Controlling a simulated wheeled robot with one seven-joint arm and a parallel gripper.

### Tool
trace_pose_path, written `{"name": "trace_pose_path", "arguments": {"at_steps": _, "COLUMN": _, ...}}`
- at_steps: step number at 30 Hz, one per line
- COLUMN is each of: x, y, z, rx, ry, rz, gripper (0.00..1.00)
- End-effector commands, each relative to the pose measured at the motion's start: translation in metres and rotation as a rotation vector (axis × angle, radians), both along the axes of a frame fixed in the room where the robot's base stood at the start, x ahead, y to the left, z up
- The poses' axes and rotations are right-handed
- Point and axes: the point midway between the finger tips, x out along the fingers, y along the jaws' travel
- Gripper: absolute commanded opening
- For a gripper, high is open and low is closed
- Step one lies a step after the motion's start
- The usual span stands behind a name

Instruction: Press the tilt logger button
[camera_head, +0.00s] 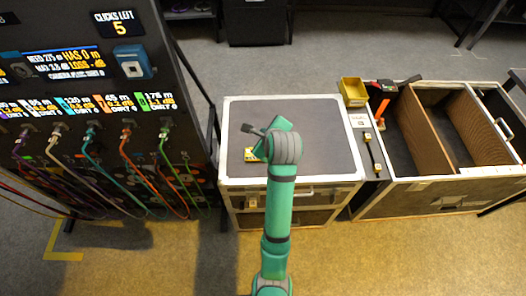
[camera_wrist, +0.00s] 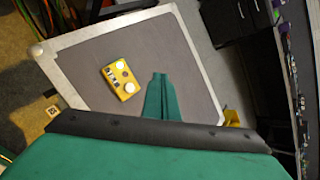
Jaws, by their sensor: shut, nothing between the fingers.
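The tilt logger is a small yellow box (camera_wrist: 121,80) lying on the grey top of a flight case (camera_wrist: 90,60). In the wrist view it carries two round white buttons or dials and a small dark display between them. In the head view the yellow box (camera_head: 249,155) is partly hidden by my arm. My gripper (camera_wrist: 158,77) is shut and empty, its green fingers together above the case top, to the right of the yellow box in the wrist view and apart from it. In the head view my fingertips are hidden behind my wrist.
A black panel (camera_head: 100,100) with coloured cables and a "CLICKS LEFT 5" display stands at the left. An open case with wooden dividers (camera_head: 425,125), a yellow bin (camera_head: 353,91) and a red-orange tool (camera_head: 381,108) are at the right. The case top around the box is clear.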

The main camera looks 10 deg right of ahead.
Motion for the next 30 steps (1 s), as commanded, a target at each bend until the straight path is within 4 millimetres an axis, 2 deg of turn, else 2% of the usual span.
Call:
{"name": "trace_pose_path", "arguments": {"at_steps": 8, "x": -0.001, "y": 0.000, "z": -0.017, "rx": 0.001, "ry": 0.003, "rz": -0.001, "gripper": 0.00}}
{"name": "trace_pose_path", "arguments": {"at_steps": 21, "x": 0.000, "y": 0.000, "z": -0.071, "rx": 0.000, "ry": 0.002, "rz": 0.001, "gripper": 0.00}}
{"name": "trace_pose_path", "arguments": {"at_steps": 30, "x": 0.000, "y": 0.000, "z": -0.088, "rx": -0.001, "ry": 0.001, "rz": 0.002, "gripper": 0.00}}
